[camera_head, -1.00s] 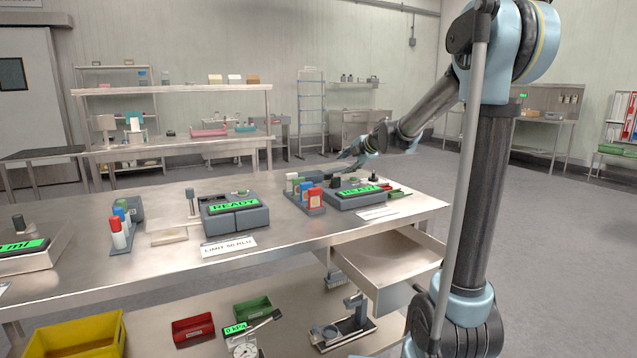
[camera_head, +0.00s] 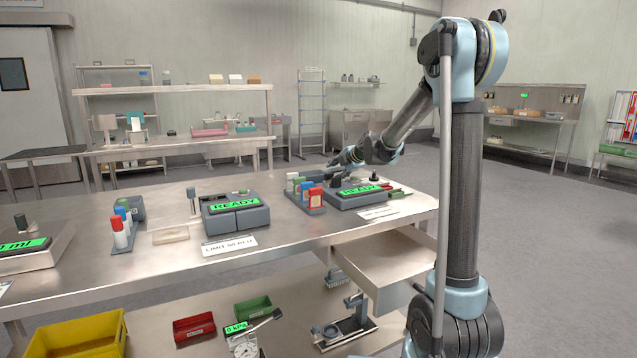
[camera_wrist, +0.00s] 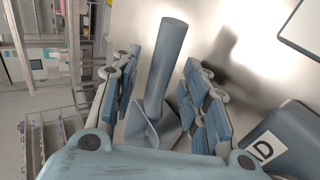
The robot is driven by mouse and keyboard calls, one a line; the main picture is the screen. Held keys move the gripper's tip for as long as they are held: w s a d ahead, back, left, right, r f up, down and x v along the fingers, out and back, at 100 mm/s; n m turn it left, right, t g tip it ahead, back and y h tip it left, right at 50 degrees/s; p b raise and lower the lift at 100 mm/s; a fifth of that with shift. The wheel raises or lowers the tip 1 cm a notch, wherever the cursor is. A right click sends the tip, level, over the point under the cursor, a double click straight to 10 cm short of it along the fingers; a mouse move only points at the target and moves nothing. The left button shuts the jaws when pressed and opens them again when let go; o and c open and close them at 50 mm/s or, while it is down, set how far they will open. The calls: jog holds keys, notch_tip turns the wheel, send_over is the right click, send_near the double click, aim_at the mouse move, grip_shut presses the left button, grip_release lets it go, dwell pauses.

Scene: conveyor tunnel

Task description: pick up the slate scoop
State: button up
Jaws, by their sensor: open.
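The slate scoop (camera_wrist: 166,62) shows in the wrist view as a blue-grey round handle with a flared, angular scoop end near my palm. It lies between the two fingers of my gripper (camera_wrist: 161,78), which are open with a gap on each side of the handle. I cannot tell whether the scoop touches the palm. In the head view, my gripper (camera_head: 345,158) is low over the far side of the steel table (camera_head: 290,243), behind a grey device with a green READY display (camera_head: 360,190). The scoop cannot be made out there.
A rack of coloured bottles (camera_head: 306,193) stands left of that device. A second READY device (camera_head: 236,212) is farther left. A drawer (camera_head: 385,252) stands open under the table's right end. In the wrist view, a dark labelled block (camera_wrist: 285,140) sits right of the fingers.

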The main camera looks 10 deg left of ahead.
jog(key=shift+w+a+f, duration=0.15)
grip_shut()
dwell(0.4)
notch_tip(320, 180, up, 18)
dwell(0.4)
